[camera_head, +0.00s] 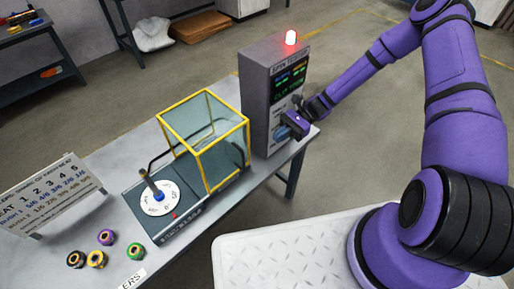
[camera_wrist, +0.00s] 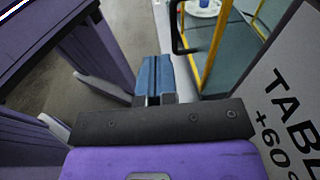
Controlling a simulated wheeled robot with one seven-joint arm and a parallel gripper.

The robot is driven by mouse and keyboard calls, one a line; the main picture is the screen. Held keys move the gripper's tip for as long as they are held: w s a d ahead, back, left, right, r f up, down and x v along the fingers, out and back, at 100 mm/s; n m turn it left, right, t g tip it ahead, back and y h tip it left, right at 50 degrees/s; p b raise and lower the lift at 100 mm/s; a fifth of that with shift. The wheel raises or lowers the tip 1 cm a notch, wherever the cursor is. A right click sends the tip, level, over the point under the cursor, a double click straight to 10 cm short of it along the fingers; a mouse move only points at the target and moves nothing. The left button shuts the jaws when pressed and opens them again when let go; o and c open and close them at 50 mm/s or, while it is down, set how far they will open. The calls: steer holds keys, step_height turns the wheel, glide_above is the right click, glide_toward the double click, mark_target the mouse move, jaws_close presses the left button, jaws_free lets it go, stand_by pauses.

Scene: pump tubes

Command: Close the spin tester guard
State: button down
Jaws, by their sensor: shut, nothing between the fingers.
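The spin tester guard (camera_head: 247,150) is a clear box with a yellow frame. It stands on the bench beside the white numbered disc (camera_head: 152,207), and the disc is uncovered. A black handle bar runs along the guard's left side; it also shows in the wrist view (camera_wrist: 180,38). The yellow frame (camera_wrist: 215,48) shows at upper right there. My gripper (camera_head: 285,133) is by the lower front of the grey spin tester cabinet (camera_head: 258,85), right of the guard. Its blue fingertips (camera_wrist: 153,72) are shut and empty. They appear apart from the handle and guard.
The cabinet carries a lit red lamp (camera_head: 291,37) and stands right behind the guard. Several coloured rings (camera_head: 106,237) lie on the bench's front left. A printed sign (camera_head: 48,195) stands at the left. A white ridged surface (camera_head: 275,255) lies at the front.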

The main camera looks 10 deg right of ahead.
steer(key=s+a+f+m+y, duration=0.1)
steer(key=s+a+f+y, duration=0.1)
steer(key=a, duration=0.8)
steer(key=shift+s+f+m+t, duration=0.25)
steer(key=shift+s+m+t, duration=0.05)
steer(key=shift+s+m, duration=0.15)
